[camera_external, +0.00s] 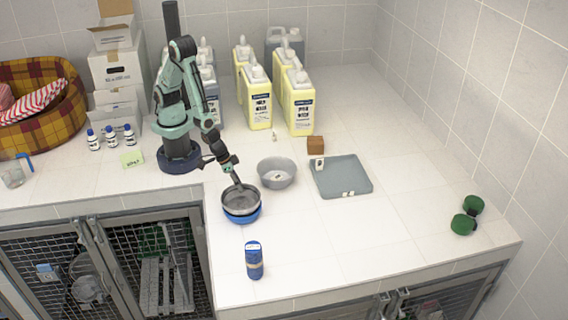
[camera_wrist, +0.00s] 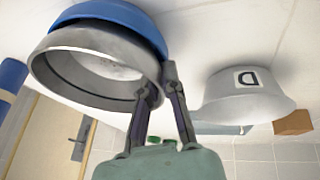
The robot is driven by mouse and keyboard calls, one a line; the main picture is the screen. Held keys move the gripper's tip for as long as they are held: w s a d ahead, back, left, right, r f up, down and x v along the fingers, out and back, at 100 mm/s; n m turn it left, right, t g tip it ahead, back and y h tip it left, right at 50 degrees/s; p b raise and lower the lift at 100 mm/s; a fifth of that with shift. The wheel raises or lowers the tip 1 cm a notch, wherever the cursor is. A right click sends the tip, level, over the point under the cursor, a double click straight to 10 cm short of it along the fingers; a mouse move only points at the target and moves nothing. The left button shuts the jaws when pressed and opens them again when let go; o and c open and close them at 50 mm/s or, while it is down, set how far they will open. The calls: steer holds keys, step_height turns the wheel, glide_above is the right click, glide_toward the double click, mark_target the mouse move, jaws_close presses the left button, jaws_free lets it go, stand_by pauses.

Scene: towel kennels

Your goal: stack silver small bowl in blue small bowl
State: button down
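The silver small bowl (camera_external: 241,201) sits inside the top of the blue small bowl (camera_external: 243,217), which stands on the counter near its front edge. The blue bowl shows mostly as a rim and lower band beneath it. In the wrist view the silver bowl (camera_wrist: 82,68) is nested against the blue bowl (camera_wrist: 120,14). My gripper (camera_external: 237,184) reaches down at the silver bowl's rim. In the wrist view its fingers (camera_wrist: 160,82) straddle the silver wall, one inside and one outside, and appear closed on it. The contact itself is partly hidden.
A grey bowl (camera_external: 277,173) with a letter tag stands just right of the stack. Yellow jugs (camera_external: 257,100) stand behind. The right counter is mostly clear.

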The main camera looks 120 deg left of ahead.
steer(key=shift+f, duration=0.15)
steer(key=c, duration=1.6)
jaws_free()
steer(key=shift+c, duration=0.2)
steer(key=o, duration=0.4)
steer(key=shift+s+r, duration=0.1)
steer(key=shift+r, duration=0.3)
steer(key=v, duration=1.1)
steer(key=s+a+r+m+g, duration=0.2)
steer(key=s+a+r+m, duration=0.1)
steer(key=s, duration=0.5)
steer(key=s+a+r+m+g, duration=0.3)
steer(key=s+a+r+m, duration=0.1)
steer(key=s+r, duration=0.2)
steer(key=shift+s+a+r, duration=0.2)
steer(key=shift+s+a, duration=0.1)
steer(key=shift+s, duration=0.6)
